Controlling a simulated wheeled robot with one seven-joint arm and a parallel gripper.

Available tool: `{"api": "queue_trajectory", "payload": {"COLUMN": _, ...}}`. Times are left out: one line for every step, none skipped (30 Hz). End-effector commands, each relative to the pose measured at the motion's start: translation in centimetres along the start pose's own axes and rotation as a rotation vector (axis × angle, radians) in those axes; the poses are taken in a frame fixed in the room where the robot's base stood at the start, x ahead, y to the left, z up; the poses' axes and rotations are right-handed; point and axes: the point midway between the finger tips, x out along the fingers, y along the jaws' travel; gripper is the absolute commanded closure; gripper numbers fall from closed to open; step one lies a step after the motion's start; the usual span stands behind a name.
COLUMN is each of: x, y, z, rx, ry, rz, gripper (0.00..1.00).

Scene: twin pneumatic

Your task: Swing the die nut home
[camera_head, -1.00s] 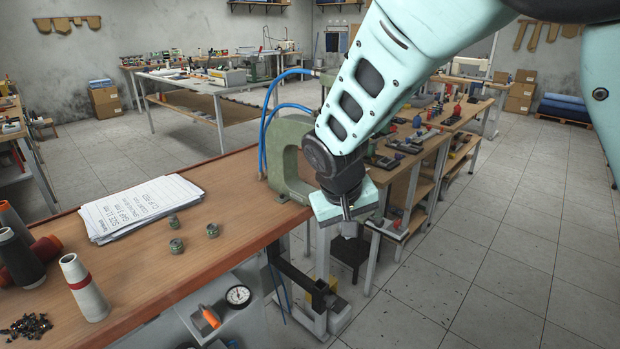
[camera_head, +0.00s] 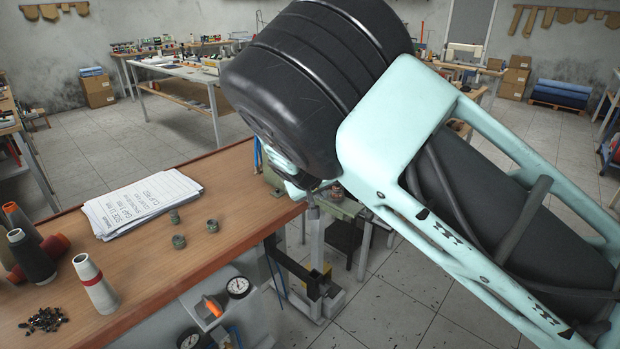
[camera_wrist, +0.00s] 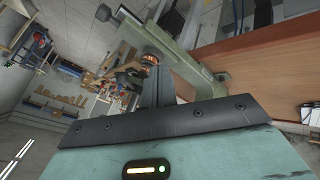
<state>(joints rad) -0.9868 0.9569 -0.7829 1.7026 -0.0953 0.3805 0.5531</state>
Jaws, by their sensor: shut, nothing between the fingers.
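My gripper (camera_wrist: 153,77) is shut and empty in the wrist view, its grey fingers upright in the middle. Just beyond the fingertips is a coppery ringed part (camera_wrist: 149,60), which may be the die nut, on the green press (camera_wrist: 192,75). I cannot tell whether the fingers touch it. The press frame runs diagonally from the upper left to the wooden bench. In the head view, my arm hides most of the press and most of the gripper.
On the bench (camera_head: 235,200) are several small metal nuts (camera_head: 212,225), a stack of papers (camera_head: 140,203) and thread cones (camera_head: 95,284). Open tiled floor lies right of the bench.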

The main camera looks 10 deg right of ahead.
Motion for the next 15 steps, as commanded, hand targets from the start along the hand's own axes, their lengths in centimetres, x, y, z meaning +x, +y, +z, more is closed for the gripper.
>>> {"api": "queue_trajectory", "payload": {"x": -0.2, "y": 1.4, "z": -0.4, "rx": 0.006, "ry": -0.001, "rz": 0.002, "gripper": 1.00}}
{"api": "queue_trajectory", "payload": {"x": -0.1, "y": 1.8, "z": -0.4, "rx": 0.007, "ry": -0.002, "rz": 0.002, "gripper": 1.00}}
{"api": "queue_trajectory", "payload": {"x": 0.1, "y": 2.2, "z": -0.4, "rx": 0.006, "ry": -0.001, "rz": 0.001, "gripper": 1.00}}
{"api": "queue_trajectory", "payload": {"x": 0.3, "y": 2.5, "z": -0.5, "rx": 0.006, "ry": 0.000, "rz": 0.001, "gripper": 1.00}}
{"api": "queue_trajectory", "payload": {"x": 0.4, "y": 2.8, "z": -0.5, "rx": 0.005, "ry": 0.000, "rz": 0.001, "gripper": 1.00}}
{"api": "queue_trajectory", "payload": {"x": 0.5, "y": 3.1, "z": -0.5, "rx": 0.005, "ry": -0.001, "rz": 0.001, "gripper": 1.00}}
{"api": "queue_trajectory", "payload": {"x": 0.6, "y": 3.2, "z": -0.5, "rx": 0.005, "ry": 0.000, "rz": 0.001, "gripper": 1.00}}
{"api": "queue_trajectory", "payload": {"x": 0.7, "y": 3.3, "z": -0.5, "rx": 0.004, "ry": 0.000, "rz": 0.000, "gripper": 1.00}}
{"api": "queue_trajectory", "payload": {"x": 0.8, "y": 3.4, "z": -0.5, "rx": 0.003, "ry": 0.001, "rz": 0.000, "gripper": 1.00}}
{"api": "queue_trajectory", "payload": {"x": 0.8, "y": 3.5, "z": -0.5, "rx": 0.003, "ry": 0.001, "rz": 0.000, "gripper": 1.00}}
{"api": "queue_trajectory", "payload": {"x": 0.9, "y": 3.5, "z": -0.4, "rx": 0.003, "ry": 0.001, "rz": -0.001, "gripper": 1.00}}
{"api": "queue_trajectory", "payload": {"x": 0.9, "y": 3.5, "z": -0.4, "rx": 0.003, "ry": 0.001, "rz": -0.001, "gripper": 1.00}}
{"api": "queue_trajectory", "payload": {"x": 0.9, "y": 3.5, "z": -0.4, "rx": 0.003, "ry": 0.001, "rz": -0.001, "gripper": 1.00}}
{"api": "queue_trajectory", "payload": {"x": 0.9, "y": 3.5, "z": -0.4, "rx": 0.003, "ry": 0.001, "rz": -0.001, "gripper": 1.00}}
{"api": "queue_trajectory", "payload": {"x": 0.9, "y": 3.5, "z": -0.4, "rx": 0.003, "ry": 0.001, "rz": -0.001, "gripper": 1.00}}
